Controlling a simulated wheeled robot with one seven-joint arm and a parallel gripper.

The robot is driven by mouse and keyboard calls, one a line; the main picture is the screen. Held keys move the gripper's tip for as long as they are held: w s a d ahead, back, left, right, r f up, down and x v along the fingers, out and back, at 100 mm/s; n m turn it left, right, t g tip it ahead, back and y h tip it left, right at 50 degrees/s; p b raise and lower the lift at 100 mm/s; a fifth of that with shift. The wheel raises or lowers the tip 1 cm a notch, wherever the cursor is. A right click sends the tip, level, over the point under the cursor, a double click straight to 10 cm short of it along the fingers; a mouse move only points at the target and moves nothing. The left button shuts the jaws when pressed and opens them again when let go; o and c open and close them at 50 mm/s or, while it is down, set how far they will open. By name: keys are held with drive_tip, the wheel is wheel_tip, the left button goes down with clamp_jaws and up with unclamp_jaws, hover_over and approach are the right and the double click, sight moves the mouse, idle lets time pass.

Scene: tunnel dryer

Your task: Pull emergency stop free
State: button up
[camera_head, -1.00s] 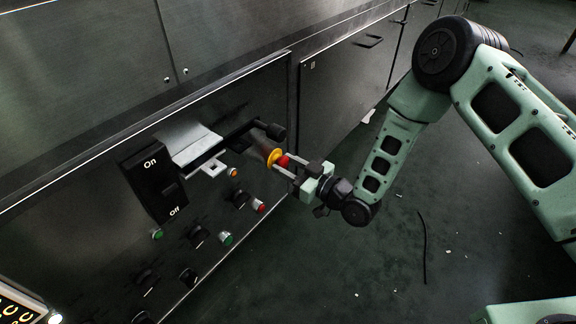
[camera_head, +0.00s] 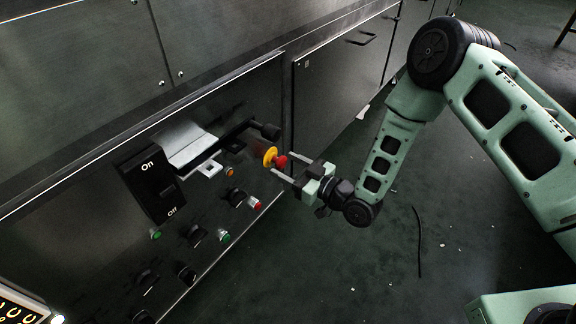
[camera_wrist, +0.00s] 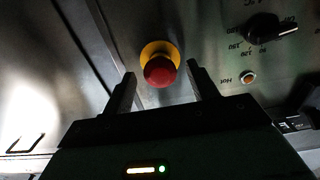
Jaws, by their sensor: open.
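The emergency stop is a red mushroom button (camera_head: 281,161) on a yellow collar (camera_head: 270,157), on the dark control panel near its right edge. In the wrist view the red button (camera_wrist: 160,71) is in the upper middle, with the yellow collar (camera_wrist: 160,52) behind it. My gripper (camera_head: 282,164) is open in front of the panel. Its fingertips (camera_wrist: 160,82) stand one on each side of the button, slightly below it in the wrist view, with visible gaps. Nothing is held.
The panel carries an On/Off switch (camera_head: 152,182), a black lever (camera_head: 264,130), a green button (camera_head: 224,237), a red button (camera_head: 255,203) and several dark knobs. In the wrist view a black dial (camera_wrist: 273,28) is at upper right. Open floor (camera_head: 390,255) lies right of the panel.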

drive_tip(key=p+v, duration=0.6)
drive_tip(key=v, duration=1.1)
